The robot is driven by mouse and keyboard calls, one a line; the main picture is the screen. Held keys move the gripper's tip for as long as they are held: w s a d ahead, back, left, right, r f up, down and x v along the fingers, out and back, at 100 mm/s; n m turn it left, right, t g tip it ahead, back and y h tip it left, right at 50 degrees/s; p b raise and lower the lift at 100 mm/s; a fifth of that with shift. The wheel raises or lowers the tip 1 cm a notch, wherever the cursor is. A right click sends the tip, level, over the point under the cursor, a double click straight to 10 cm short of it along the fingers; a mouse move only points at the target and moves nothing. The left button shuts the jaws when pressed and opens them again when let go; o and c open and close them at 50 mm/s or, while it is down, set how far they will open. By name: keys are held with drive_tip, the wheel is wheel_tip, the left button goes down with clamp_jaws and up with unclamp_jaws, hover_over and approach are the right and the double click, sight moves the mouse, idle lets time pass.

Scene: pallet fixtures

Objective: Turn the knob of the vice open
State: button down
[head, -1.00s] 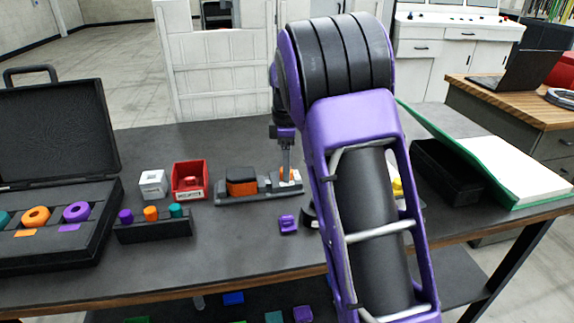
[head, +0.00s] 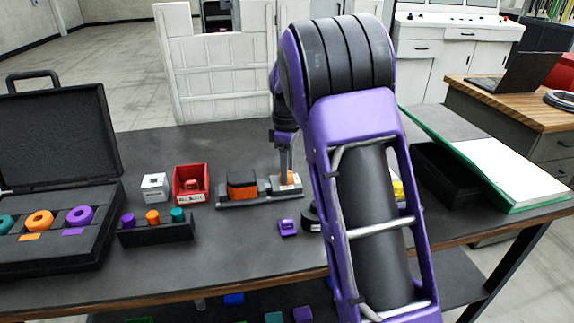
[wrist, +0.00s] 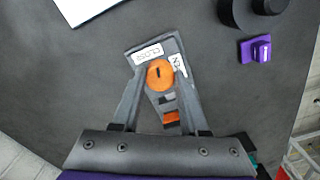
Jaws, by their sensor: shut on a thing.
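The vice (head: 248,192) is a grey base with an orange and black block, standing on the dark table. Its orange round knob (wrist: 160,75) shows in the wrist view, with a dark mark on top and white labels beside it. My gripper (head: 287,182) reaches down over the right end of the vice. In the wrist view my gripper (wrist: 160,77) has one finger on each side of the knob and is shut on it. The far end of the vice is partly hidden behind my gripper's body in the wrist view.
A purple part (head: 288,227) lies in front of the vice. To the left stand a red bin (head: 191,184), a white block (head: 154,187), a rack of coloured pegs (head: 155,231) and an open black case (head: 55,205).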

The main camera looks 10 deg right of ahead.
drive_tip(key=m+p, duration=0.2)
drive_tip(key=m, duration=0.1)
drive_tip(key=shift+r+m, duration=0.15)
drive_tip(key=shift+m, duration=0.15)
drive_tip(key=m+p, duration=0.2)
drive_tip(key=m, duration=0.2)
drive_tip(key=shift+m, duration=0.3)
drive_tip(key=m+p, duration=0.1)
drive_tip(key=m, duration=0.2)
drive_tip(key=shift+m, duration=0.3)
drive_tip(key=shift+a+m+p, duration=0.1)
drive_tip(key=shift+m+p, duration=0.6)
drive_tip(key=shift+m, duration=1)
drive_tip(key=shift+c, duration=2.2)
unclamp_jaws()
